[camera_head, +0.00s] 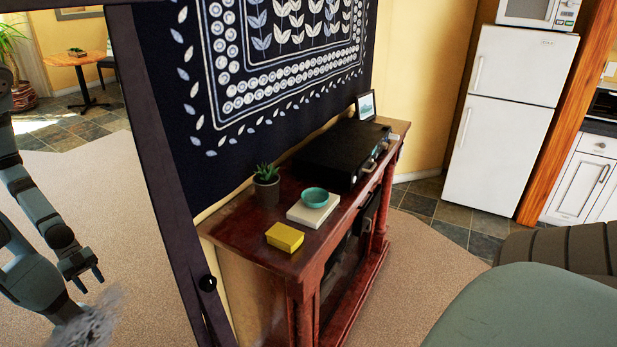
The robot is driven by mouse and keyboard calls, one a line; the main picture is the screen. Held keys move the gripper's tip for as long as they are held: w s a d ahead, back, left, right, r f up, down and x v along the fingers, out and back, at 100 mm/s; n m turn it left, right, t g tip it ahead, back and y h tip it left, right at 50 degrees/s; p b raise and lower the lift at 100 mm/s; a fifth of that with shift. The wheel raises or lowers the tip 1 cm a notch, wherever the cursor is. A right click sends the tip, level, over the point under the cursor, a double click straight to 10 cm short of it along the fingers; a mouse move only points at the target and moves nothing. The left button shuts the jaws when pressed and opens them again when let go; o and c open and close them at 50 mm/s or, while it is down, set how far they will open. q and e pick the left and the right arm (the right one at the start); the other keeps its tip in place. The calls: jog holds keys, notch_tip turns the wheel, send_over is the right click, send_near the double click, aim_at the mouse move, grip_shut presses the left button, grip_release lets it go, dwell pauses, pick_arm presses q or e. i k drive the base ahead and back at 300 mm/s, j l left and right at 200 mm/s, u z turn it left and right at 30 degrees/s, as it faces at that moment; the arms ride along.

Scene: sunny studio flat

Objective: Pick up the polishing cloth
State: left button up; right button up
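A small yellow flat block (285,236) lies on the near end of the dark red wooden cabinet (236,240). It may be the folded polishing cloth, but I cannot tell for sure. No other cloth shows clearly on the cabinet. My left gripper (89,279) is at the left of the head view, well apart from the cabinet. Its two fingers are spread and nothing shows between them. A blurred grey patch (98,318) lies just below it; I cannot tell what it is. My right gripper does not show.
A white book or box (313,212) with a teal bowl (315,197), a potted plant (266,190) and a black device (340,155) stand on the cabinet.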

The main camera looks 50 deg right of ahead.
aim_at(288, 239)
jog(key=z, duration=1.35)
